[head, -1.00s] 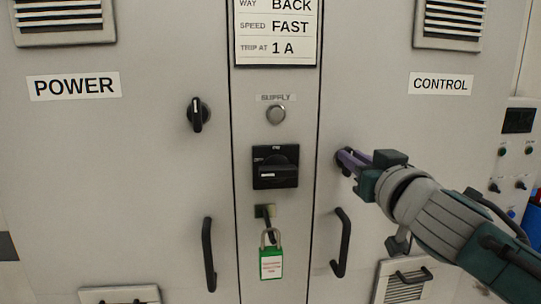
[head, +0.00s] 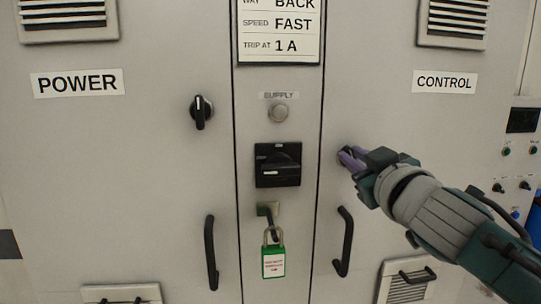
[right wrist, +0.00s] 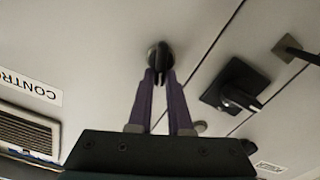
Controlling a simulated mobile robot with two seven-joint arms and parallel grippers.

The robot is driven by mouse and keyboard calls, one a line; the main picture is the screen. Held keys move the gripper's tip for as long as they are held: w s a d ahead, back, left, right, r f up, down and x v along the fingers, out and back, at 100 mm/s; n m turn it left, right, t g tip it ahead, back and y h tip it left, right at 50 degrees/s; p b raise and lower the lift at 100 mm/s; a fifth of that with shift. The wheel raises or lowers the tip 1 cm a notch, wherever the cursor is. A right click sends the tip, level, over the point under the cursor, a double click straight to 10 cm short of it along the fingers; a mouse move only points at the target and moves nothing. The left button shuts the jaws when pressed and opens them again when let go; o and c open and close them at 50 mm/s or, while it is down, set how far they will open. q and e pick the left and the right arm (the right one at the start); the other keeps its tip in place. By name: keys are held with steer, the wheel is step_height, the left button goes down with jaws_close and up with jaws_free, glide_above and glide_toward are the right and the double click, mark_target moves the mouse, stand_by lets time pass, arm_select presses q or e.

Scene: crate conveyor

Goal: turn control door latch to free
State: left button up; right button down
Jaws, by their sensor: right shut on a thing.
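The control door latch (right wrist: 159,52) is a small black knob on the grey control door. In the right wrist view it sits between the tips of my right gripper's purple fingers (right wrist: 160,84), which are shut on its handle. In the head view my right gripper (head: 347,158) reaches in from the right and covers most of the latch, so its angle cannot be told there. The CONTROL label (head: 445,82) is above and to the right. My left gripper is not in view.
A black door handle (head: 343,241) stands just below the gripper. The centre panel carries a black supply switch (head: 277,165) and a green padlock (head: 273,262). The power door has its own black latch (head: 201,112), pointing vertically.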

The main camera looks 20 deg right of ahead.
steer(key=shift+w+a+f+n+b, duration=0.1)
steer(key=shift+a+f+n+b, duration=0.1)
steer(key=shift+n, duration=1.95)
steer(key=shift+s+a+f+n+b, duration=0.1)
steer(key=shift+f+n+b, duration=0.15)
steer(key=shift+n, duration=1.95)
steer(key=shift+w+a+f+n+b, duration=0.1)
steer(key=shift+f+n+b, duration=0.1)
steer(key=shift+n, duration=2.25)
steer(key=c, duration=0.8)
jaws_free()
steer(key=shift+c, duration=0.2)
